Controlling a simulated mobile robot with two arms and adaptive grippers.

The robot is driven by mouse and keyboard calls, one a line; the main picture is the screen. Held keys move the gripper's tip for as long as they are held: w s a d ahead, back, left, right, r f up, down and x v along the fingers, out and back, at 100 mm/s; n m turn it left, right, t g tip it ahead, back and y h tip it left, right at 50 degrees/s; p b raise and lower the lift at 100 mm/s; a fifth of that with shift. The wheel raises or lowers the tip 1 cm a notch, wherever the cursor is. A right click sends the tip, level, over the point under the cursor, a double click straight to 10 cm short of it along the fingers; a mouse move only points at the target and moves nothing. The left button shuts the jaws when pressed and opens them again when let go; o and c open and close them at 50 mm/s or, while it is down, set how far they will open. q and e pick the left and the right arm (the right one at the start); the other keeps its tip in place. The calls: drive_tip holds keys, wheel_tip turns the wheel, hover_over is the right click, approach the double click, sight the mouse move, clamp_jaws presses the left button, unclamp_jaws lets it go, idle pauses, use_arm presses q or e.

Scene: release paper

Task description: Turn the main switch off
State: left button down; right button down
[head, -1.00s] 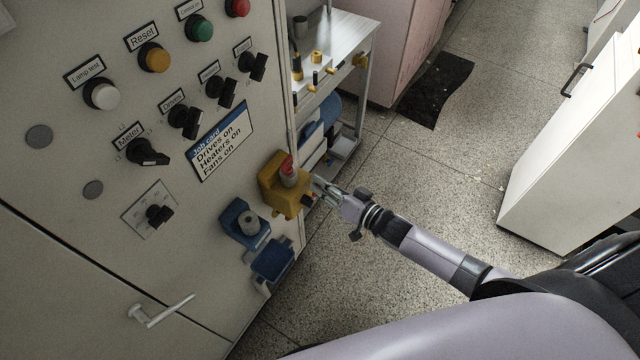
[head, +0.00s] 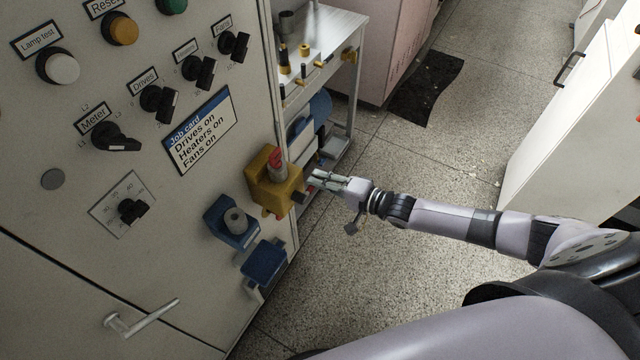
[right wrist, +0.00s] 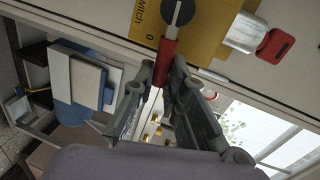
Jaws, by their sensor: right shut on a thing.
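The main switch is a yellow box (head: 283,197) at the right edge of the grey panel. In the right wrist view its yellow plate (right wrist: 206,35) reads "witch" and "0". A round dark hub carries a red handle (right wrist: 166,62). My right gripper (head: 314,179) is just right of the box in the head view. In the right wrist view its fingers (right wrist: 160,82) are shut on the red handle from both sides. In the head view the handle is hidden. My left gripper is not in view.
A metal cylinder with a red cap (right wrist: 276,44) juts from the yellow box. Blue holders (head: 264,263) sit below it. The panel carries knobs, lamps and a job card (head: 200,130).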

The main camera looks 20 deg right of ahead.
drive_tip(key=shift+f+m+b, duration=0.35)
drive_tip(key=shift+f+m, duration=0.05)
idle(0.4)
drive_tip(key=c, duration=1.6)
unclamp_jaws()
drive_tip(key=v, duration=1.2)
drive_tip(key=shift+w+d, duration=0.1)
